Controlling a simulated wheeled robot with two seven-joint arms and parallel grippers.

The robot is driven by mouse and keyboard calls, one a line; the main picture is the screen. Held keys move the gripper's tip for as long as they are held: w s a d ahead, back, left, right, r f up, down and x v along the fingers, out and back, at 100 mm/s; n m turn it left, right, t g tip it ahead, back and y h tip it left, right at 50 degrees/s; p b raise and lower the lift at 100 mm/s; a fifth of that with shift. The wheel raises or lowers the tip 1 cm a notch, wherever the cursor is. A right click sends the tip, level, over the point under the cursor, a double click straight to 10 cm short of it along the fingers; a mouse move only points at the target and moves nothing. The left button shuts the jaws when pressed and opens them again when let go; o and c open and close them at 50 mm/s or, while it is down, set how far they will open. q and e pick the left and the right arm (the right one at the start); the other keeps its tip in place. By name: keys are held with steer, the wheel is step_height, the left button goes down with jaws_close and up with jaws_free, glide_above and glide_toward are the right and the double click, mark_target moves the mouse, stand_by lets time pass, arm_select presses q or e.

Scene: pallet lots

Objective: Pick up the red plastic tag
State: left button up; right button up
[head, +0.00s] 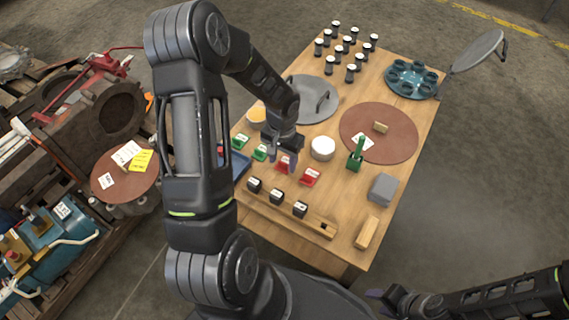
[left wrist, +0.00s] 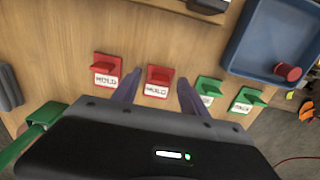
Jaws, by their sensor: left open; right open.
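Two red plastic tags with white labels sit on the wooden table. One red tag (head: 282,166) is at my left gripper (head: 283,155); the other red tag (head: 309,177) is just to its right. In the left wrist view the nearer red tag (left wrist: 158,75) appears between the open fingertips of my left gripper (left wrist: 158,92), and the other red tag (left wrist: 107,65) is left of them. I cannot tell how far the fingers are above the tag. My left gripper is empty. My right gripper (head: 388,299) is open at the bottom, away from the table.
Two green tags (head: 240,141) (left wrist: 208,88) stand beside the red ones. A blue tray (left wrist: 243,62) holds a red-ended piece. Black blocks (head: 277,196) in a wooden rack, a white round container (head: 322,148), a green stamp-like holder (head: 356,158) and a grey block (head: 383,187) are near.

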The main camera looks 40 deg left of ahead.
arm_select(q)
steer(key=shift+c, duration=0.4)
jaws_close()
